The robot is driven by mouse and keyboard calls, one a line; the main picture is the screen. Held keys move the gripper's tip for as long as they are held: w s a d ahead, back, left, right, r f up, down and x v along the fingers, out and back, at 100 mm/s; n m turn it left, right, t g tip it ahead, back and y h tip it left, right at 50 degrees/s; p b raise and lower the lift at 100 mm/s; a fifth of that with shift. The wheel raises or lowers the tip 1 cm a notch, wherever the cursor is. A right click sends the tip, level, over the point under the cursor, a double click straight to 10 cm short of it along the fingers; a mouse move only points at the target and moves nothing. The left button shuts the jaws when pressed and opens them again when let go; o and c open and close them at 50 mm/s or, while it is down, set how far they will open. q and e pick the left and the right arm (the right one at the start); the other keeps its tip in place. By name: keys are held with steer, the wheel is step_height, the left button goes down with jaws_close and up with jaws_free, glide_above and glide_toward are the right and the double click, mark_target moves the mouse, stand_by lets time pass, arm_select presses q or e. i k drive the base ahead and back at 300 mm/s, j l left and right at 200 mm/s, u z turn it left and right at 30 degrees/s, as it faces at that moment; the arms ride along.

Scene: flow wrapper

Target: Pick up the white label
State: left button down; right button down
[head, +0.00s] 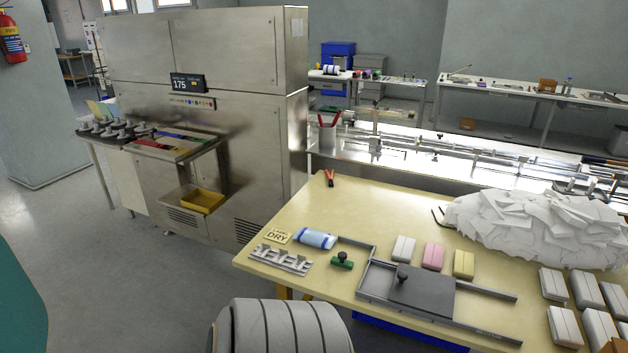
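A small white block (403,248) lies flat on the cream table, left of a pink block (433,256) and a yellow block (464,263). It looks like the white label, but no print can be read on it at this size. The three are in a row, with small gaps between them. Nothing touches or covers the white one. Neither of my grippers is in view.
A dark grey framed tray (468,329) with a knobbed plate lies in front of the row. A large white heap (535,228) and several grey-white packs (586,291) fill the table's right. A blue-white roll (315,238) lies left. The table behind the row is clear.

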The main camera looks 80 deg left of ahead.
mark_target(297, 264)
steer(key=u, duration=2.75)
